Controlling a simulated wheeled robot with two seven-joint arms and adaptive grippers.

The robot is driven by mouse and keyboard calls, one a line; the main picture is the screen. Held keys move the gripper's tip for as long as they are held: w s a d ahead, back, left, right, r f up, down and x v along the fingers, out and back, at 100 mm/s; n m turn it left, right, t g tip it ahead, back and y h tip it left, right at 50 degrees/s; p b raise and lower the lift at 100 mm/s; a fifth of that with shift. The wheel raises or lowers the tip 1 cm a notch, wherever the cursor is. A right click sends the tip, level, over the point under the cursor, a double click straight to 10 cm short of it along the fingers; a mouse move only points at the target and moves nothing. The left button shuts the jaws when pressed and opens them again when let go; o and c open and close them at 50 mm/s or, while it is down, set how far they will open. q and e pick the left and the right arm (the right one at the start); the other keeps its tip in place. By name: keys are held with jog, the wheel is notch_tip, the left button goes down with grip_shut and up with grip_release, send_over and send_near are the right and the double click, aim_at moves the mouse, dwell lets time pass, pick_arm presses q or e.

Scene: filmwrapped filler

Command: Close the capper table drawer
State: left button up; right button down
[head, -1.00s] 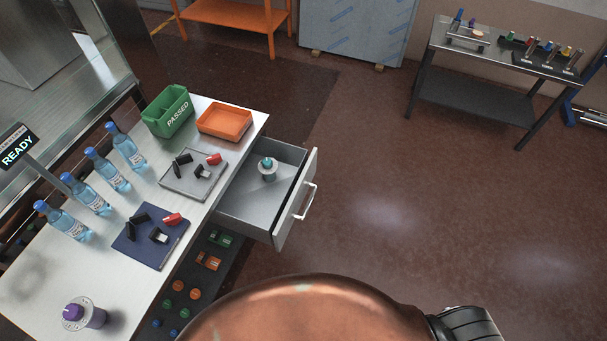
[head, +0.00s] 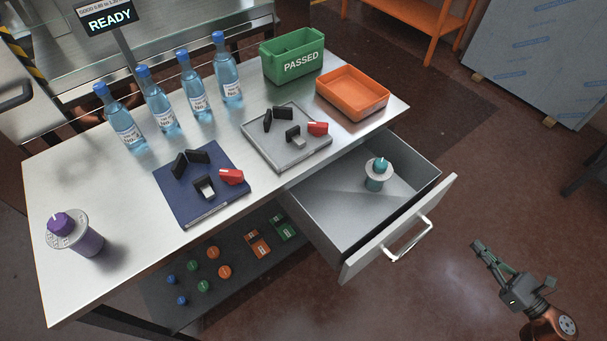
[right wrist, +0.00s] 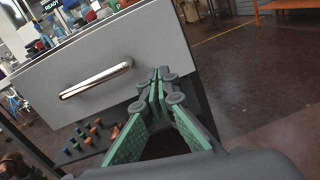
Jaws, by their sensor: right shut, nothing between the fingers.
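The capper table (head: 130,230) has its grey drawer (head: 345,210) pulled out on the right side. A round grey part with a teal knob (head: 378,172) stands inside the drawer. The drawer's front panel carries a silver handle (head: 408,240), which also shows in the right wrist view (right wrist: 95,81). My right gripper (head: 480,248) is shut and empty, to the right of the drawer front and apart from the handle. In the right wrist view its green-padded fingers (right wrist: 158,82) point toward the drawer front, right of the handle. My left gripper is not in view.
On the table stand several blue bottles (head: 195,90), a green PASSED bin (head: 292,58), an orange tray (head: 352,95), a grey fixture (head: 285,140), a blue fixture (head: 200,190) and a purple-knobbed part (head: 72,232). A lower shelf (head: 170,290) holds coloured caps. The floor right of the drawer is clear.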

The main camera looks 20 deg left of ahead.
jog(key=a+n+g, duration=0.1)
jog(key=n, duration=0.1)
jog(key=b, duration=0.3)
send_near(430, 207)
jog(key=shift+n+y, duration=0.3)
jog(key=shift+y, duration=0.1)
jog(key=x, duration=0.5)
jog(key=shift+w+a, duration=0.2)
jog(key=shift+a, duration=0.2)
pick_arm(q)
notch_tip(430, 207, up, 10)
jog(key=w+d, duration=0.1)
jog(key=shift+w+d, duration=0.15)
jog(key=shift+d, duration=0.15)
pick_arm(e)
jog(key=shift+w+a, duration=0.3)
jog(key=shift+a, duration=0.1)
jog(key=shift+a, duration=0.1)
